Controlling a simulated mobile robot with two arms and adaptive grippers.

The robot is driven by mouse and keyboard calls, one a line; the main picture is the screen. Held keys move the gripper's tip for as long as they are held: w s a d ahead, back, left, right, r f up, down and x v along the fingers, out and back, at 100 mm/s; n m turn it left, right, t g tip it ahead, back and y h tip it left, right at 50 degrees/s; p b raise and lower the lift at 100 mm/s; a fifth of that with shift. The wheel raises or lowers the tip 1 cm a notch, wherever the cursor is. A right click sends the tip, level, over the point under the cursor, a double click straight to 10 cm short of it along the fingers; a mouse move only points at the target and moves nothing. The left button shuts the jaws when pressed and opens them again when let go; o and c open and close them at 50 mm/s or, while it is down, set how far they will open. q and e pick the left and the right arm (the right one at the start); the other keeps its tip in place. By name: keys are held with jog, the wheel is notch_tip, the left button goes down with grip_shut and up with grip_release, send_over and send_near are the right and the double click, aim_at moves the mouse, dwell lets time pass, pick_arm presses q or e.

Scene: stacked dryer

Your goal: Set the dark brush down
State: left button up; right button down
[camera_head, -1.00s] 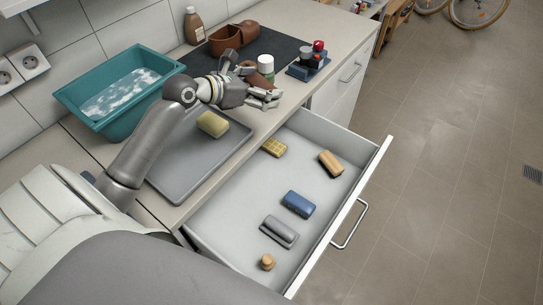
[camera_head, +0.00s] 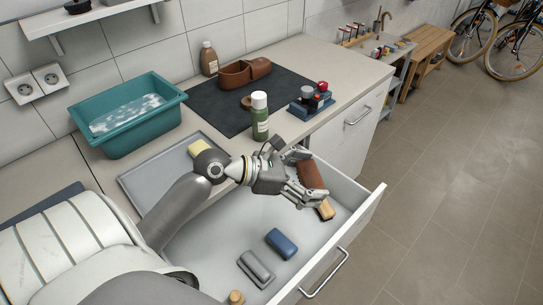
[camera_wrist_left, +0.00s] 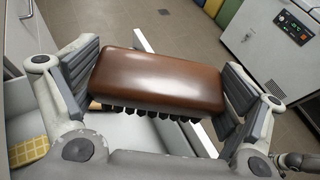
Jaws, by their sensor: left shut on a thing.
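The dark brush (camera_head: 312,176) has a smooth brown back. My left gripper (camera_head: 308,180) is shut on it, above the far right part of the open drawer (camera_head: 205,245). In the left wrist view the brush (camera_wrist_left: 160,78) lies between the two finger pads, back toward the camera, with dark bristles along its lower edge. Whether it touches anything below is hidden. A tan brush (camera_head: 326,210) shows just below it in the drawer. My right gripper is not in view.
On the counter are a green bottle (camera_head: 260,118), a grey tray (camera_head: 150,180), a teal basin (camera_head: 125,135) and a dark mat (camera_head: 215,98). The drawer's middle has bare floor.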

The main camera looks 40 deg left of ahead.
aim_at(307, 178)
pick_arm(q)
jog(key=shift+n+t+y, duration=0.8)
jog(key=shift+n, duration=0.1)
jog(key=f, duration=0.1)
jog(key=w+a+f, duration=0.2)
jog(key=shift+w+f, duration=0.2)
jog(key=shift+f, duration=0.15)
jog(key=w+f+n+y+b, duration=0.1)
jog(key=f+y, duration=0.1)
jog(key=f, duration=0.6)
jog(key=w+f+n+t+y+b, duration=0.1)
jog(key=f+n+b, duration=0.1)
jog(key=f, duration=0.6)
jog(key=w+a+f+n+y+b, duration=0.1)
jog(key=f+y, duration=0.1)
jog(key=f, duration=0.7)
jog(key=shift+w+a+f+n+y, duration=0.1)
jog(key=shift+w+n+y, duration=0.2)
jog(key=shift+w, duration=0.05)
jog(key=shift+t, duration=0.3)
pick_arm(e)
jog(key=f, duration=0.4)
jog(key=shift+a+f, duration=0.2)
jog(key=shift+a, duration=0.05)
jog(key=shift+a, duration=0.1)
